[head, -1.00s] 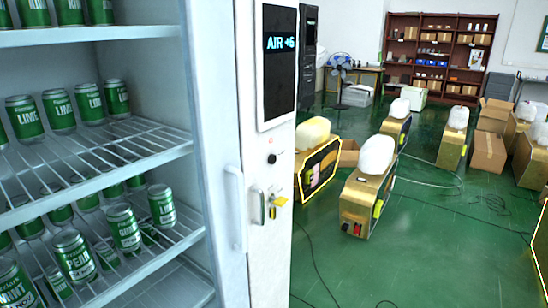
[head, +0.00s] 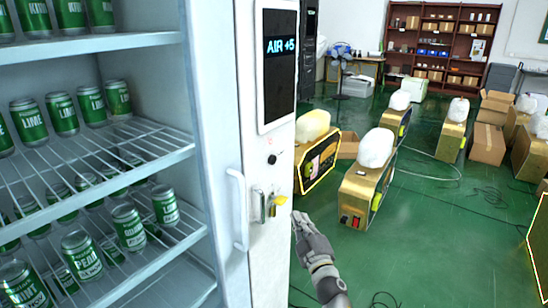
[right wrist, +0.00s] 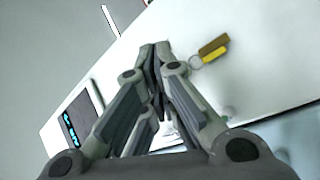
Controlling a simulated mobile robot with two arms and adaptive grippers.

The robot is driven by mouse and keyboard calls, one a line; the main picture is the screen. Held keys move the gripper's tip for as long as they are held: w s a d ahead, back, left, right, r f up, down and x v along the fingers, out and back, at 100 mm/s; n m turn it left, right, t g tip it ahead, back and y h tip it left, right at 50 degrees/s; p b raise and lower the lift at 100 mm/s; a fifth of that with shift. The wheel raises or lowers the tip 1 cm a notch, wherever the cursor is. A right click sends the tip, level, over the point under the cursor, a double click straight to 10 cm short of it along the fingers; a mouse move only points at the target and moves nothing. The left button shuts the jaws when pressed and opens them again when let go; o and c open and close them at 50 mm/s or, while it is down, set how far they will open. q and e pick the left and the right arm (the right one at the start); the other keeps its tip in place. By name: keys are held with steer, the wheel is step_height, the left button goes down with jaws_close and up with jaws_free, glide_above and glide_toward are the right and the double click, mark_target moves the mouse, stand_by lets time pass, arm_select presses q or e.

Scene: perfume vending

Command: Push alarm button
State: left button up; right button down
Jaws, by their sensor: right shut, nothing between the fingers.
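The white cabinet's front panel (head: 268,235) carries a black display (head: 277,65) reading "AIR +5". Below it is a small round black knob or button (head: 271,159) with a tiny red spot above; I cannot tell whether it is the alarm button. My right gripper (head: 297,217) is shut and empty, its tips beside the lower panel, just right of and below the key with a yellow tag (head: 279,200). In the right wrist view the shut fingers (right wrist: 156,50) point toward the white panel; the tag (right wrist: 210,50) lies to their right, the display (right wrist: 76,125) to their left. My left gripper is not seen.
Shelves (head: 110,150) of green cans stand at left behind a door edge with a vertical handle (head: 238,210). Gold machines (head: 365,190) with white tanks stand on the green floor at right. Thin cables lie on the floor. Brown shelving (head: 445,50) is at the back.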

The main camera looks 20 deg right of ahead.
mark_target(273, 160)
steer(key=s+d+r+n+t+p, duration=0.1)
steer(key=d+r+n+t, duration=0.1)
steer(key=r, duration=1.3)
steer(key=shift+s+d+t+h, duration=0.15)
steer(key=shift+d+t+h, duration=0.25)
steer(key=shift+d, duration=0.2)
steer(key=shift+f, duration=0.1)
steer(key=w+a+b, duration=0.4)
steer(key=w, duration=0.3)
steer(key=shift+w, duration=0.4)
steer(key=shift+a, duration=0.1)
steer(key=shift+w+a, duration=0.2)
steer(key=shift+w, duration=0.15)
